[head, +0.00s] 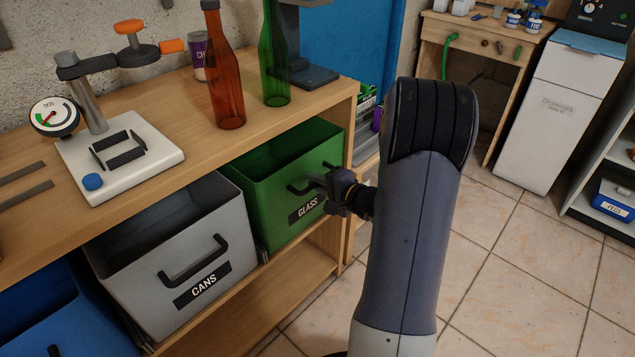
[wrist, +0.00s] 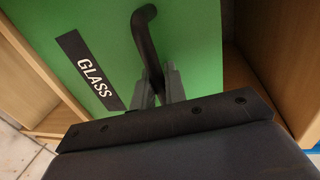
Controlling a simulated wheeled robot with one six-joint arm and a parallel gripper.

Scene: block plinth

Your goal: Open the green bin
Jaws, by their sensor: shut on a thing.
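The green bin (head: 277,189) with a black "GLASS" label sits in the shelf under the wooden counter, to the right of the grey bin. Its top is partly open below the counter and its inside shows dark green. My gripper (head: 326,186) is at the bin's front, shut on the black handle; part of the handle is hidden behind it. In the wrist view the fingers (wrist: 160,88) close around the lower end of the handle (wrist: 146,40), beside the label on the green front (wrist: 100,35).
The grey "CANS" bin (head: 170,235) and a blue bin (head: 60,320) stand to the left, both partly pulled out. Tiled floor (head: 500,260) is clear at right.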

